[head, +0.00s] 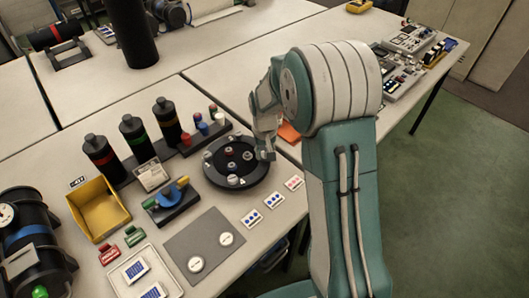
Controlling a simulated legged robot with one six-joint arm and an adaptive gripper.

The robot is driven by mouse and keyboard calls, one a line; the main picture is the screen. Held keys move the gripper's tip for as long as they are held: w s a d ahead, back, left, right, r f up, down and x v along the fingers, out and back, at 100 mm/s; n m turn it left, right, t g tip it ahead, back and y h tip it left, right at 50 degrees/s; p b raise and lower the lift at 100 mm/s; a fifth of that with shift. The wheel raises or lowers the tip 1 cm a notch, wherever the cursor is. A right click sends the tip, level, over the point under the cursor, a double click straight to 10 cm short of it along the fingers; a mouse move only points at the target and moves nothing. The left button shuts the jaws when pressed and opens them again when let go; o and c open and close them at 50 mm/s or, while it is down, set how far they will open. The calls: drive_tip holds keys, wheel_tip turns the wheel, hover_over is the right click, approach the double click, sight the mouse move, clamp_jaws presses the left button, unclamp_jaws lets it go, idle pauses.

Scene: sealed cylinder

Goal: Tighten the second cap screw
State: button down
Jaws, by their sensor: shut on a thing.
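A round black disc-shaped cover (237,165) lies on the near table, left of my arm. Several small knobs or screw heads stand on it, among them a white one (233,179) near its front edge and a dark red one (229,151) near the middle. My gripper (266,152) points down at the right edge of the cover. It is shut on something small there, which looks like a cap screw. The fingers hide most of it, and I cannot tell how far it is seated.
Black bottles (132,135) and a rack of small coloured pieces (203,129) stand behind the cover. A yellow bin (98,208), a grey mat (205,248) with two white discs, and a white tray (146,272) are left and in front. Small cards (272,200) lie along the front edge.

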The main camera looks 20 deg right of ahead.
drive_tip(key=m, duration=0.4)
drive_tip(key=shift+w+r+m, duration=0.15)
drive_tip(key=shift+m, duration=2.65)
drive_tip(key=shift+c, duration=2.1)
unclamp_jaws()
drive_tip(key=shift+o, duration=0.2)
drive_tip(key=shift+a, duration=0.1)
